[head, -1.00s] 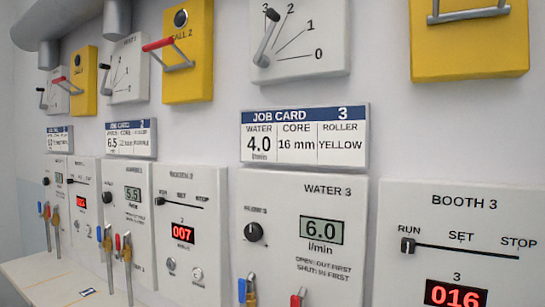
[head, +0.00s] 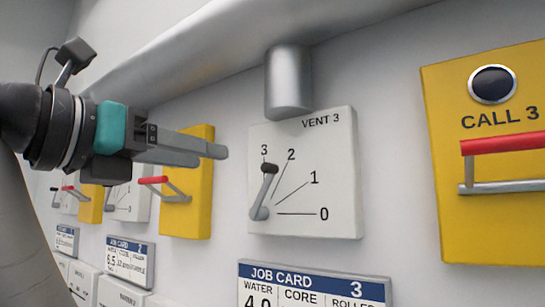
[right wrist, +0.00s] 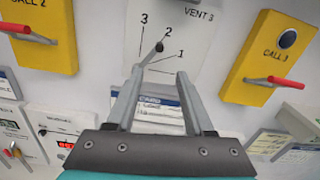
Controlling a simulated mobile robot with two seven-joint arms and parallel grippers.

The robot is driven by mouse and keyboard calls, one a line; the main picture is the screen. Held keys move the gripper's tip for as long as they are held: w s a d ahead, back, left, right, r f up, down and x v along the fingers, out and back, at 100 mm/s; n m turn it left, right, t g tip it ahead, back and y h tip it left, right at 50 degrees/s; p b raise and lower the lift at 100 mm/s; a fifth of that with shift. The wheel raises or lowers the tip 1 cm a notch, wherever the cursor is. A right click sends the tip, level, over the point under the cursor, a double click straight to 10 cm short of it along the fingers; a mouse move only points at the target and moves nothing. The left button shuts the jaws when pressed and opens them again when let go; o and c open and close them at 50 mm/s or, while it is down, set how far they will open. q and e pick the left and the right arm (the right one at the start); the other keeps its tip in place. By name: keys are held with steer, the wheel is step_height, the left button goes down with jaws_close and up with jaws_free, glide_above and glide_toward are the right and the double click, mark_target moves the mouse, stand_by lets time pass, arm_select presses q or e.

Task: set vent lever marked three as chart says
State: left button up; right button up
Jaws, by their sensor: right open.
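The vent 3 panel (head: 335,190) is white, with a dial marked 0 to 3. Its grey lever (head: 265,192) has a dark knob and points up, close to the 3 mark in the head view. In the right wrist view the lever (right wrist: 150,55) shows between and beyond the fingertips. My right gripper (head: 212,154) is open and empty, left of the panel in the head view and apart from the lever; its two fingers (right wrist: 159,76) also show in the right wrist view. My left gripper and any vent chart are not in view.
The yellow CALL 3 box (head: 495,165), with a red-topped handle, stands right of the panel. Another yellow box (head: 188,215) is at its left. Job card 3 (head: 315,270) is below. A grey duct stub (head: 288,85) hangs just above the panel.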

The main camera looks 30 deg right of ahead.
mark_target(264, 169)
steer(key=p+x, duration=0.2)
steer(key=x, duration=1.3)
jaws_close()
steer(key=shift+f, duration=0.1)
stand_by(1.0)
